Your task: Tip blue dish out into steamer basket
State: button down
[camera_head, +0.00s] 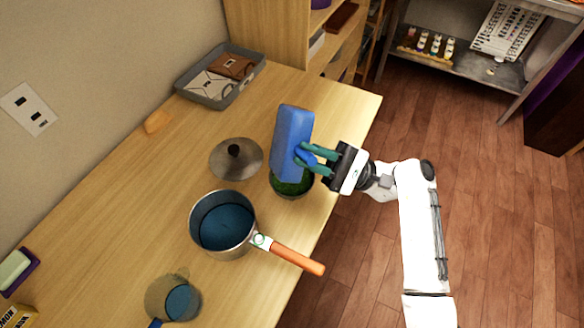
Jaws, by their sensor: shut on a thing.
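The blue dish (292,142) is a box-like rectangular vessel, tipped steeply on its end. My gripper (303,154) is shut on its right side and holds it above the table near the right edge. Directly below the dish is a small round dark container (279,191) with green stuff in it, partly hidden by the dish. It appears to be the steamer basket, but I cannot tell for sure. The inside of the dish is not visible, so I cannot tell whether anything is left in it.
A saucepan (194,232) with an orange handle stands just below-left of the round container. A lid (228,167) lies left of it. A glass jug (160,301), a grey tray (189,92) and an orange-yellow piece (157,121) are on the wooden table (120,200).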

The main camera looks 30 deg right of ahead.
aim_at(286, 172)
jog(key=shift+w+a+r+g+h+p, duration=0.2)
jog(key=shift+a+h+p, duration=0.1)
jog(key=shift+a+h, duration=0.15)
jog(key=shift+w+a+r+g+h+p, duration=0.1)
jog(key=shift+a+r+g+h+p, duration=0.1)
jog(key=shift+a+h+p, duration=0.25)
jog(key=shift+a+f+b, duration=0.1)
jog(key=shift+f+b, duration=0.05)
jog(key=shift+b, duration=0.15)
jog(key=shift+w+a+r+n+h+p, duration=0.2)
jog(key=shift+a+r+n+h+p, duration=0.1)
jog(key=shift+a+p, duration=0.4)
jog(key=shift+w+a+g+h+p, duration=0.25)
jog(key=shift+a+g+h+p, duration=0.25)
jog(key=shift+a+g+p, duration=0.15)
jog(key=shift+w+a+f+n+g+h+p, duration=0.25)
jog(key=shift+w+a+f+g+h+p, duration=1.15)
jog(key=shift+a+h, duration=1.65)
jog(key=shift+w+a+f+n+g+h+p, duration=0.3)
jog(key=shift+w+a+f+g+h+p, duration=0.55)
jog(key=shift+a+f+h, duration=2.05)
jog(key=shift+w+a+f+n+g+h+p, duration=0.25)
jog(key=shift+w+a+f+g+h+p, duration=0.8)
jog(key=shift+a+h, duration=2.1)
